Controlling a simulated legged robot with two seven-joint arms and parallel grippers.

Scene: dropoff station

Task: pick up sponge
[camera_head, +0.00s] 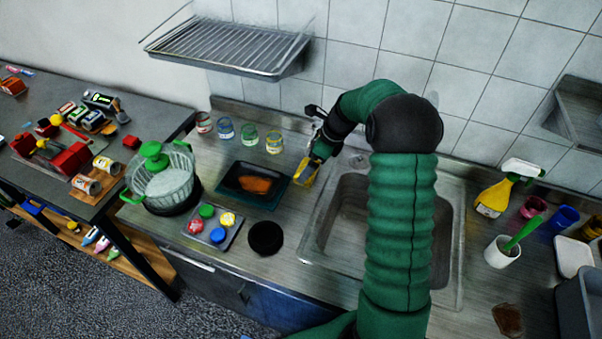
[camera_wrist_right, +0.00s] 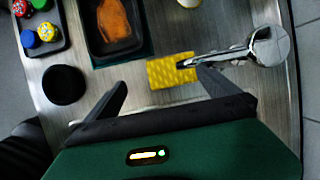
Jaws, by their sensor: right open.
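The yellow sponge (camera_head: 306,173) lies on the counter between the dark tray and the sink in the head view. In the right wrist view the sponge (camera_wrist_right: 168,74) shows a dimpled face, with the metal faucet (camera_wrist_right: 268,46) reaching over its right end. My right gripper (camera_head: 318,152) is at the sponge in the head view, partly covering it. In the wrist view my right gripper (camera_wrist_right: 163,80) is open, its two fingers apart with the sponge ahead between their tips. I cannot tell whether a finger touches it. My left gripper is not in view.
The dark tray (camera_head: 226,188) with an orange-brown piece sits left of the sponge. Several glasses (camera_head: 249,134) stand behind it. The sink (camera_head: 343,240) lies under my right arm. A wire rack (camera_head: 230,48) hangs above. A black disc (camera_head: 266,238) lies in front.

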